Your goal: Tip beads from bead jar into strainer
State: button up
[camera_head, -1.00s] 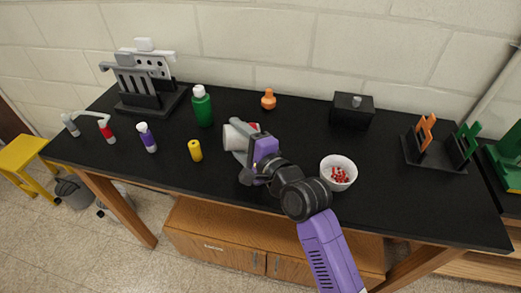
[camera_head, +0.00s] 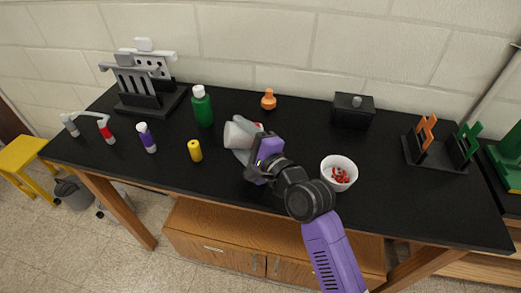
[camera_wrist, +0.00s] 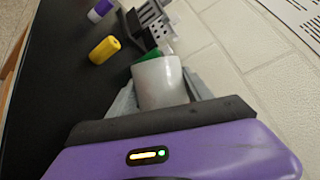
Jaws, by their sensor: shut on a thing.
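My gripper (camera_head: 246,146) is shut on a pale grey-white cylindrical jar (camera_head: 236,134), which looks like the bead jar. The jar is tilted, held above the middle of the black table. In the wrist view the jar (camera_wrist: 160,82) sits between the two grey fingers; its contents are hidden. A white round bowl (camera_head: 350,163), which may be the strainer, stands to the right of my gripper, apart from the jar. Red and pale beads (camera_head: 341,175) lie in it. I cannot make out holes in its wall.
A green bottle (camera_head: 202,106), a yellow cylinder (camera_head: 195,151) and a purple-and-white bottle (camera_head: 147,138) stand left of the jar. An orange flask-like item (camera_head: 268,99) and a black box (camera_head: 352,111) are behind. A small red thing shows partly behind my gripper.

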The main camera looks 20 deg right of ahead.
jog(key=shift+d+r+m+t+b, duration=0.2)
jog(key=shift+d+m+t+b, duration=0.15)
jog(key=shift+m, duration=0.25)
dwell(0.5)
jog(key=shift+a, duration=0.1)
